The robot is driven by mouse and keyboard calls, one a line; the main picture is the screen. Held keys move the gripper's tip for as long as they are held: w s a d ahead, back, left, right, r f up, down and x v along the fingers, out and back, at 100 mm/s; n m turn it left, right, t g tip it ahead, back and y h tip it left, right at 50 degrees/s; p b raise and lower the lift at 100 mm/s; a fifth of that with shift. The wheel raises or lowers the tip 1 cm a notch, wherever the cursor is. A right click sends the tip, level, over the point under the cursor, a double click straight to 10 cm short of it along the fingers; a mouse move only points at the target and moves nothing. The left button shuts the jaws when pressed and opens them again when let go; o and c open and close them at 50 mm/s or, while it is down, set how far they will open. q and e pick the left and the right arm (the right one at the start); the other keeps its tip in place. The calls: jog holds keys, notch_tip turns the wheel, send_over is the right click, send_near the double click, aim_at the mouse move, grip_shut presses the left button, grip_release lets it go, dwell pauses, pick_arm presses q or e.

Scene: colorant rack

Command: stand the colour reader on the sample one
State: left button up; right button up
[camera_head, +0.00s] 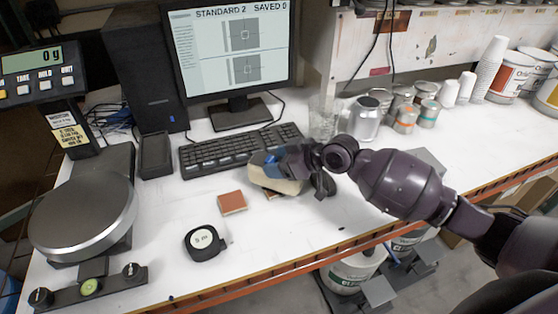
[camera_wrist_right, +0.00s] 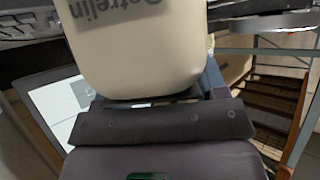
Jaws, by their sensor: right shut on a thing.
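The colour reader (camera_head: 272,180) is a beige and dark rounded device with a blue part on top, between the keyboard and the front edge of the bench. My right gripper (camera_head: 290,160) is shut on it from above. In the right wrist view the beige body of the reader (camera_wrist_right: 140,45), with upside-down lettering, fills the space beyond the gripper (camera_wrist_right: 160,105). One reddish-brown square sample (camera_head: 232,202) lies bare to the reader's left. A sliver of another reddish piece (camera_head: 271,195) shows under the reader. I cannot tell if the reader touches it. My left gripper is not in view.
The keyboard (camera_head: 240,148) is behind the reader, below the monitor (camera_head: 230,55). A round-plate scale (camera_head: 82,220) stands at left. Cans (camera_head: 366,118) and cups stand at back right. The bench front is mostly clear.

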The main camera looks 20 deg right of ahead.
jog(key=o, duration=1.3)
jog(key=shift+o, duration=0.2)
jog(key=shift+r, duration=0.15)
jog(key=shift+s+d+r, duration=0.1)
jog(key=shift+s+d, duration=0.15)
jog(key=v, duration=1.1)
jog(key=shift+b, duration=0.3)
jog(key=shift+s+r, duration=0.1)
